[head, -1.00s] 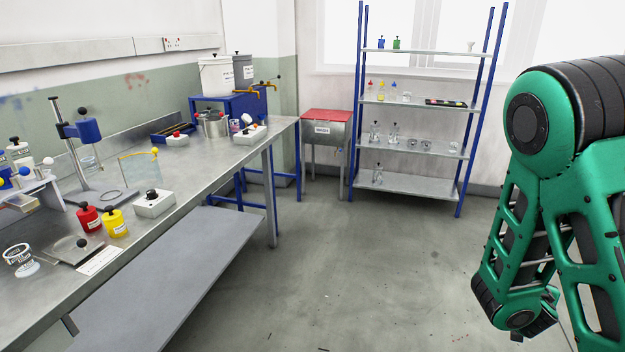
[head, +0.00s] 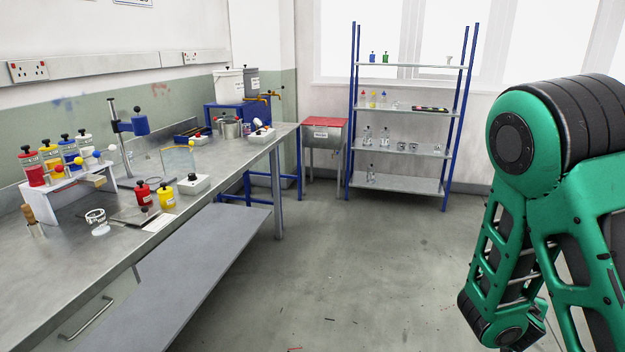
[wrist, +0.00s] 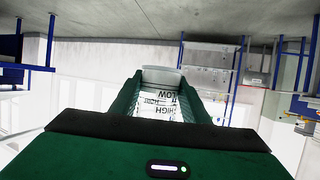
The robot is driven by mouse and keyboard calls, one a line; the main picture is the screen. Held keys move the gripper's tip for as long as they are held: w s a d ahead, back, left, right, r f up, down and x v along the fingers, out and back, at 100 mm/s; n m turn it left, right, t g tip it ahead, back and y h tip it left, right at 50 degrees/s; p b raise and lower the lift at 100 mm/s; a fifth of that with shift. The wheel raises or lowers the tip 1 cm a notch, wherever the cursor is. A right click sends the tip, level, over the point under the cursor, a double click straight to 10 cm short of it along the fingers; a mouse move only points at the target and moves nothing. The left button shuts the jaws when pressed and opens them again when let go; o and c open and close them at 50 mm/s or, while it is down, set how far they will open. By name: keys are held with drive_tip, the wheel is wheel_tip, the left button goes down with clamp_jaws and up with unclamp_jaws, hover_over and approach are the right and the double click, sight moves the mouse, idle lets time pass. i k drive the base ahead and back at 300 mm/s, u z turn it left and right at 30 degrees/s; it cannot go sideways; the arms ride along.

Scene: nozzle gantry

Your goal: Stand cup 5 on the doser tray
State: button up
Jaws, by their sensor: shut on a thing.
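In the wrist view my gripper (wrist: 158,86) is shut on a clear cup (wrist: 160,104) with black printed lettering that includes HIGH and LOW. The cup sits between the two green fingers, and its number cannot be read. Neither the gripper nor the held cup shows in the head view. A white stand (head: 66,195) with several coloured bottles is on the bench at the left. A column with a blue head (head: 134,125) stands behind it. I cannot tell for certain which part is the doser tray.
A grey lower shelf (head: 205,275) juts out in front. A glassware rack (head: 402,147) stands behind clear floor (head: 330,265).

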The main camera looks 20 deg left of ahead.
sight(129, 212)
drive_tip(key=k, duration=0.85)
drive_tip(key=u, duration=1.75)
drive_tip(key=i, duration=1)
drive_tip(key=u, duration=0.05)
